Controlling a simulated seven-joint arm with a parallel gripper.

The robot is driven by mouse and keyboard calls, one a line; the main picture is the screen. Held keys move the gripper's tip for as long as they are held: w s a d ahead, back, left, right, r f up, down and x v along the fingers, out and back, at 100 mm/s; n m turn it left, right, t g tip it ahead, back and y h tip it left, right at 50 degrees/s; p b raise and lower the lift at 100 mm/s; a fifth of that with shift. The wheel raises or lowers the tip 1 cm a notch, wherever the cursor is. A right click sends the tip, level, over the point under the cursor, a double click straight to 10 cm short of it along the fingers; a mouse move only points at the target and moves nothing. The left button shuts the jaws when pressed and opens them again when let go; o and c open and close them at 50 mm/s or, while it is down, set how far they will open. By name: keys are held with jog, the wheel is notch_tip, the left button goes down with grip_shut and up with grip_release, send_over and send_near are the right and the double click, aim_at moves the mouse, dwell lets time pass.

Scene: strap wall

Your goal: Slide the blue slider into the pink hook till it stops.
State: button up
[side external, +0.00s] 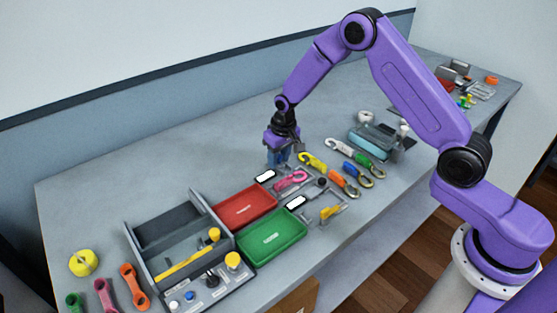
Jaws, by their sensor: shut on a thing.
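My gripper (278,160) points down over the middle of the table, just behind and left of the pink hook. It is shut on a small blue piece that looks like the blue slider (284,156), mostly hidden by the fingers. The pink hook (290,181) lies at the near end of a row of coloured hooks, in front of my gripper. The slider looks close to the hook's far end. I cannot tell from this view whether they touch.
Yellow (312,161), orange, white, blue (349,168) and green hooks lie right of the pink one. A red tray (245,206) and a green tray (272,238) are in front left, beside a grey organiser (180,232). The table behind my gripper is clear.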

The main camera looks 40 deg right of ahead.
aim_at(279, 156)
jog(key=o, duration=0.6)
jog(key=shift+c, duration=0.2)
jog(key=shift+r, duration=3)
